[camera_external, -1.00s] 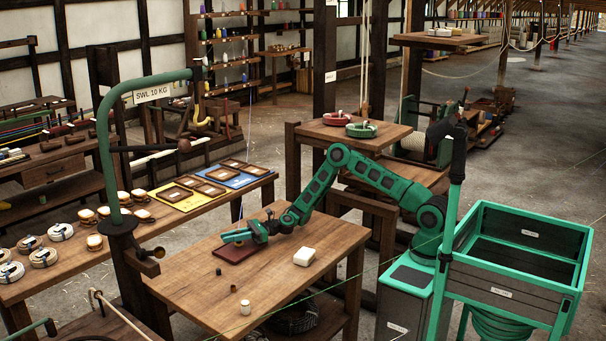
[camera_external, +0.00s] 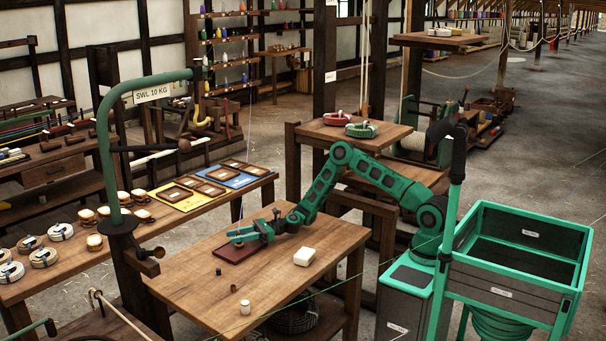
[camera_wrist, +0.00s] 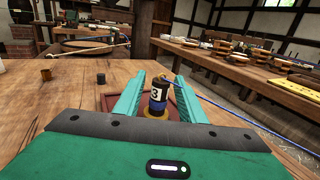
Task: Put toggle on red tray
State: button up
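The red tray (camera_external: 229,257) lies on the wooden table, and its rim also shows in the wrist view (camera_wrist: 196,106). A short dark upright cylinder (camera_wrist: 158,97) with a white "3" label, a blue lower band and an ochre foot, which I take for the toggle, stands within the tray's outline. My gripper (camera_external: 246,236) is low over the tray. In the wrist view its teal fingers (camera_wrist: 159,80) are spread, one on each side of the cylinder, with gaps showing. The cylinder's underside contact is hard to see. In the external view the fingers largely hide it.
A green post with a hanging blue line (camera_external: 240,208) stands near. The table's front middle is mostly clear.

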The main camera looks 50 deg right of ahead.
jog(key=shift+v, duration=1.1)
notch_tip(320, 180, up, 7)
